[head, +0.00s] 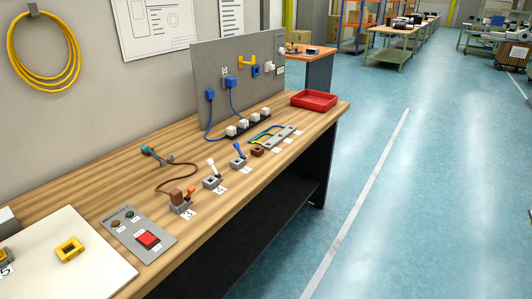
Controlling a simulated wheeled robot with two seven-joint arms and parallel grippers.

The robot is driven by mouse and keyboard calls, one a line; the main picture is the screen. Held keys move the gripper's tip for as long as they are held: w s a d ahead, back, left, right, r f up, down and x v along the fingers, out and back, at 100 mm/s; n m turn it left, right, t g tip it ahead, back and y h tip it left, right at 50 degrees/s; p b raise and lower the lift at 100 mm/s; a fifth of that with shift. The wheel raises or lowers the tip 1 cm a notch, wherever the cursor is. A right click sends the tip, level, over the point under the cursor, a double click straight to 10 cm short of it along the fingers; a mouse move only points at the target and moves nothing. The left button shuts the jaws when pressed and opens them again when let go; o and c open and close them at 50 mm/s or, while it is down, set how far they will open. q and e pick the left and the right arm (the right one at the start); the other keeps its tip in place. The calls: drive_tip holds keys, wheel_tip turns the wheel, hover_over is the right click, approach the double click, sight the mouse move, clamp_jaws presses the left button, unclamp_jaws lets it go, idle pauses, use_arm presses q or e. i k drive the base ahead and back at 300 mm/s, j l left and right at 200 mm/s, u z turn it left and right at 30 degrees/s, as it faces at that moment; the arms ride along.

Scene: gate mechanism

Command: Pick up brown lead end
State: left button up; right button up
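A brown lead (188,179) lies in a loose curve on the wooden workbench (130,180). Its near end runs to a brown block-shaped end (176,196) at a small grey base (182,207) with an orange lever (191,190). I cannot tell whether this end is plugged in or only resting there. The lead's far end reaches a dark and teal piece (153,152) near the wall. Another small brown block (257,151) sits farther right, near several coloured leads. Neither of my grippers is in view.
A grey panel with a red button (148,239) and a white board with a yellow block (69,249) are at the near left. Grey bases with a white lever (211,168) and a blue lever (239,152) stand to the right. A red tray (314,100) is at the far end.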

sight(176, 197)
drive_tip(key=i+l+u, duration=0.1)
drive_tip(key=u, duration=0.3)
drive_tip(key=i+l+u, duration=0.1)
drive_tip(key=u, duration=0.3)
drive_tip(key=i+l+u, duration=0.1)
drive_tip(key=u, duration=0.3)
drive_tip(key=i+l+u, duration=0.2)
drive_tip(key=l, duration=0.45)
drive_tip(key=i+l+u, duration=0.2)
drive_tip(key=l, duration=0.5)
drive_tip(key=l+u, duration=0.2)
drive_tip(key=l, duration=0.45)
